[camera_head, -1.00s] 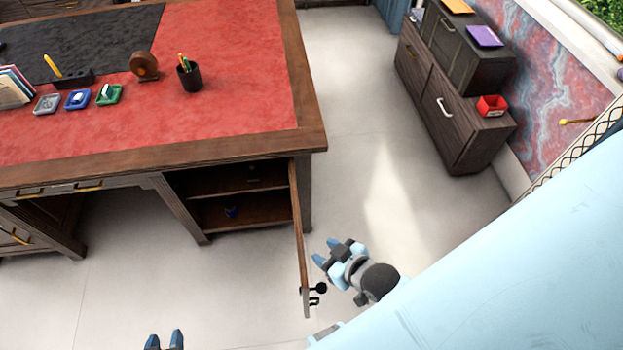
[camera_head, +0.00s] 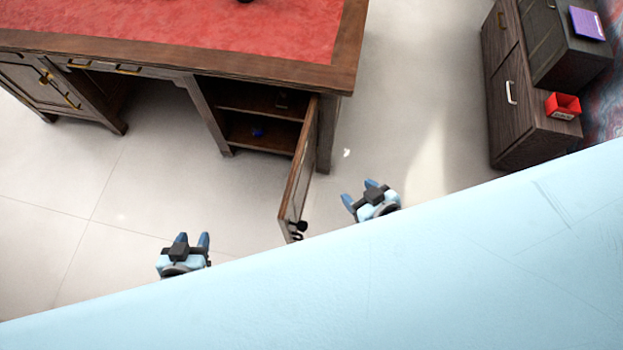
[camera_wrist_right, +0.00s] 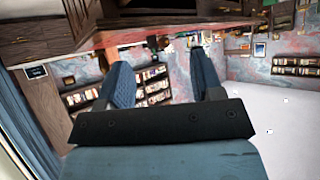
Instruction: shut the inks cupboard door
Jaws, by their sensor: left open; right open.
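The inks cupboard (camera_head: 228,105) is the open compartment in the right end of the desk. Its wooden door (camera_head: 302,165) stands wide open, jutting out from the desk front, with a dark knob near its free end. A small blue item (camera_head: 257,132) lies inside on the lower level. My right gripper (camera_head: 358,191) is open on the outer, right side of the door, apart from it. In the right wrist view its fingers (camera_wrist_right: 158,75) are spread with nothing seen between them. My left gripper (camera_head: 193,238) is open and empty, left of the door.
The desk (camera_head: 357,30) has a red leather top. A dark side cabinet (camera_head: 510,105) with a red box (camera_head: 563,105) stands to the right. Bare pale floor (camera_head: 400,100) lies between them and in front of the desk. My pale blue body hides the bottom right.

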